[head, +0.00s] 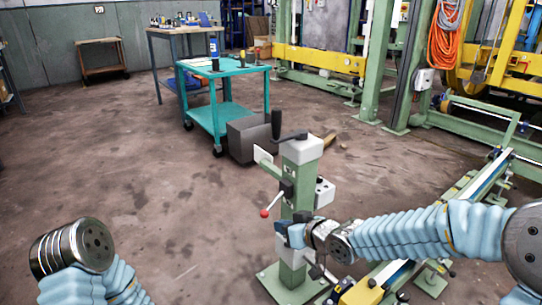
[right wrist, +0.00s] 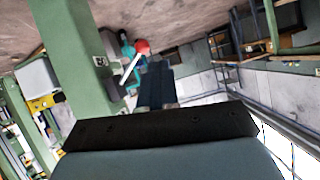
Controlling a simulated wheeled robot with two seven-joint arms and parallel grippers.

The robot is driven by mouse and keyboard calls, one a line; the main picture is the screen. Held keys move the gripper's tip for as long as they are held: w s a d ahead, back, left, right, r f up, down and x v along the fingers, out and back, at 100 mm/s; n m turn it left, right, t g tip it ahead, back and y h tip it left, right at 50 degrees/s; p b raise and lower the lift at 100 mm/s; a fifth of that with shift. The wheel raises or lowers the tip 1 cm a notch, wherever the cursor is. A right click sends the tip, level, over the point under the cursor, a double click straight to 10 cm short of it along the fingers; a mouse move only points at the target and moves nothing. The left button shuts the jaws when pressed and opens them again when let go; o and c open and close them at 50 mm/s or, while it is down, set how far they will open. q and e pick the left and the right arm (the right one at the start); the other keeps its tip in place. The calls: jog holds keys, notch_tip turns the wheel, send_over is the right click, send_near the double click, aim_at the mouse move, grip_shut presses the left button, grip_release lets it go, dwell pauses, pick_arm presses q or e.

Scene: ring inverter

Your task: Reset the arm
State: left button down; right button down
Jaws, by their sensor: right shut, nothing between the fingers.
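A green machine post (head: 296,185) with a pale top stands in front of me. A lever with a red ball knob (head: 264,213) sticks out from its left side, angled down to the left. In the right wrist view the red knob (right wrist: 141,47) and its pale rod show beside the post (right wrist: 80,50). My right gripper (head: 284,234) is in front of the post, below the lever; its dark fingers (right wrist: 157,82) are shut and empty. The knob looks apart from the fingers. My left arm shows at the lower left, but its gripper is out of view.
A teal cart (head: 222,113) with tools stands behind the post, with a dark grey box (head: 248,140) beside it. A green rail (head: 465,205) runs along the right. A yellow and green frame (head: 320,59) stands at the back. The floor at left is clear.

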jog(key=s+d+f+m+g+h, duration=0.15)
jog(key=s+f, duration=0.25)
jog(key=f, duration=0.7)
jog(key=s+d+f+m+g+h, duration=0.1)
jog(key=s+d+f+m+g, duration=0.3)
jog(key=f, duration=0.6)
jog(key=s+d+f+m+g+h, duration=0.15)
jog(key=s+f+g, duration=0.25)
jog(key=s+f, duration=1.05)
notch_tip(320, 180, up, 14)
jog(key=s+p, duration=0.1)
jog(key=p, duration=1.2)
jog(key=shift+s+a+y, duration=0.3)
jog(key=shift+s+a, duration=0.1)
jog(key=shift+t, duration=0.25)
